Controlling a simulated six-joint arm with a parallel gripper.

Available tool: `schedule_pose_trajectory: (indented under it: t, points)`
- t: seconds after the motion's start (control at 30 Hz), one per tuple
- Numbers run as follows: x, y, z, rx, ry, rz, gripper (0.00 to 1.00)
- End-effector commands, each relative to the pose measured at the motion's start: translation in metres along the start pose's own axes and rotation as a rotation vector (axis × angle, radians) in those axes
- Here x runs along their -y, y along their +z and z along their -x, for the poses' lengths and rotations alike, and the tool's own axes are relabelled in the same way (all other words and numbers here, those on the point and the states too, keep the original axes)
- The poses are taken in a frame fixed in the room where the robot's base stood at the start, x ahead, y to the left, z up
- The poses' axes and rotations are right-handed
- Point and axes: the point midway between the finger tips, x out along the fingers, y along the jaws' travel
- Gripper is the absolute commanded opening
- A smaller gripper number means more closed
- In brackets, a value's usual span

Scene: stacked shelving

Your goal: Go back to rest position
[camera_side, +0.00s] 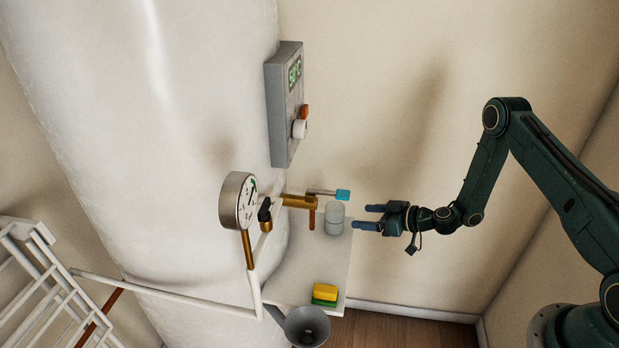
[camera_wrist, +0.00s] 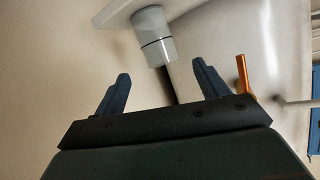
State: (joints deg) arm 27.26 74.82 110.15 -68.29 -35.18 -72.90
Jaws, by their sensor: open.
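My gripper (camera_side: 370,217) is open, with its two blue fingers pointing left in the side view. A pale grey cup-like container (camera_side: 334,219) stands on a white shelf (camera_side: 338,268), just left of the fingertips and apart from them. In the wrist view my gripper (camera_wrist: 160,84) shows both fingers spread with nothing between them. The container (camera_wrist: 153,36) is beyond the fingertips there, near the top centre.
A brass valve with a blue handle (camera_side: 343,195) is close above the container. A round gauge (camera_side: 239,201), a grey control box (camera_side: 286,104) and a large white tank (camera_side: 150,120) are left. A yellow-green sponge (camera_side: 325,293) lies on the shelf, near a grey funnel (camera_side: 307,326).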

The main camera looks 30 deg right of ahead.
Motion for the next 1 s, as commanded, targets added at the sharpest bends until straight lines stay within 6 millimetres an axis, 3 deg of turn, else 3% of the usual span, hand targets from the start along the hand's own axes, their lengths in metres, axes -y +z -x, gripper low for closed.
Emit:
schedule_pose_trajectory:
  t: [0.37,0.53,0.7,1.0]
  points:
    - [0.018,-0.047,0.001,-0.115,-0.043,-0.569,0.73]
    - [0.034,-0.082,0.004,-0.138,-0.111,-0.797,0.73]
    - [0.06,-0.117,0.008,-0.082,-0.184,-0.787,0.73]
    - [0.099,-0.158,0.023,0.047,-0.253,-0.614,0.73]
